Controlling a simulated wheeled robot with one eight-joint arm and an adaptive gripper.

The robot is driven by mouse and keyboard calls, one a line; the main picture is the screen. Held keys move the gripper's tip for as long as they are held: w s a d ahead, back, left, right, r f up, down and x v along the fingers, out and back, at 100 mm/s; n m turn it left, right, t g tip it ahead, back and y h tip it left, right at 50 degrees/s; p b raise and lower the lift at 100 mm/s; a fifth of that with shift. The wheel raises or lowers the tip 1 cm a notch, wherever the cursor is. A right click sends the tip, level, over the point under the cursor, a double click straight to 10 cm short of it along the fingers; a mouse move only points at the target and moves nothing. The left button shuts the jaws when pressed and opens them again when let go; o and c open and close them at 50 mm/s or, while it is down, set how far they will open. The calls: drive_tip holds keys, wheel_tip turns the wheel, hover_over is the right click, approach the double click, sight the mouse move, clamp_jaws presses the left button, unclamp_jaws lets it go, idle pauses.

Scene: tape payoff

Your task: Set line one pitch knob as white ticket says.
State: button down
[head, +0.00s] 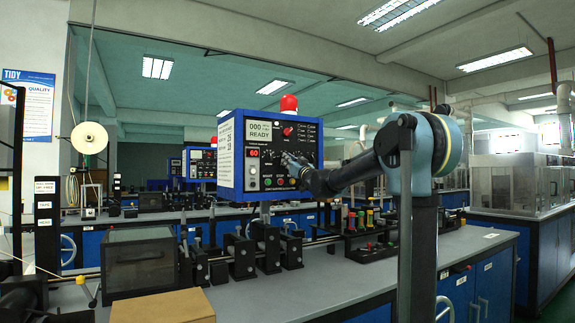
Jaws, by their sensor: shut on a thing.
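The blue control box (230,186) stands on a post above the bench, with its dark front panel facing me. Its display (258,130) reads 000 and READY, and a red 60 readout (254,153) shows below. A white ticket (225,138) is on the box's left side; its writing is too small to read surely. My gripper (290,158) reaches in from the right and is shut on a knob at the middle of the panel. The fingers hide the knob, so its pointer and label cannot be read.
A red beacon (289,103) tops the box, and a red knob (288,131) sits above my gripper. Black rollers and blocks (242,257), a dark clear-sided box (141,262) and a rack of coloured spools (367,225) stand below. A cardboard box (163,306) is nearest.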

drive_tip(key=shift+w+d+n+g+y, duration=0.1)
drive_tip(key=shift+n+g+y, duration=0.45)
drive_tip(key=shift+n, duration=1.05)
drive_tip(key=shift+w+d+n+g+y, duration=0.1)
drive_tip(key=shift+n+g+y, duration=0.45)
drive_tip(key=shift+n, duration=1.05)
drive_tip(key=c, duration=1.7)
unclamp_jaws()
drive_tip(key=shift+s, duration=0.1)
drive_tip(key=v, duration=1.1)
drive_tip(key=shift+s+d+f, duration=0.1)
drive_tip(key=shift+d+f, duration=0.15)
drive_tip(key=shift+d, duration=0.15)
drive_tip(key=shift+d, duration=0.1)
